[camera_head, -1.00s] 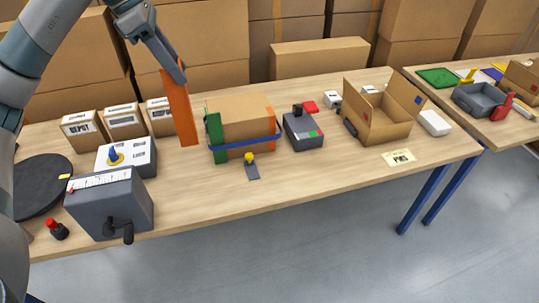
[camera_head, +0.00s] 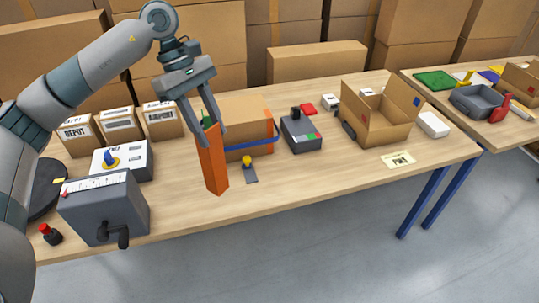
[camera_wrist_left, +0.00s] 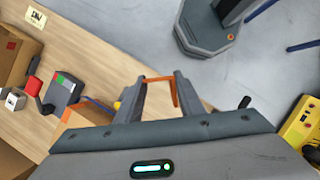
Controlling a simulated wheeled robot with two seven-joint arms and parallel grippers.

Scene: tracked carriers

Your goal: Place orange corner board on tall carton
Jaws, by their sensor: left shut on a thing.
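The orange corner board (camera_head: 213,165) is a long strip, held nearly upright with a slight tilt. My left gripper (camera_head: 208,128) is shut on its upper part; the board's thin orange edge (camera_wrist_left: 160,78) shows between the fingers in the left wrist view. A brown carton (camera_head: 247,122) with a blue strap stands just behind and right of the board. I cannot tell whether the orange board touches the carton or table. My right gripper is not in view.
A small yellow-knobbed piece (camera_head: 249,170) lies right of the board. A grey device (camera_head: 301,132) and an open box (camera_head: 376,125) stand further right. A grey crank box (camera_head: 105,207) and small labelled cartons (camera_head: 119,126) are at left. The front table strip is clear.

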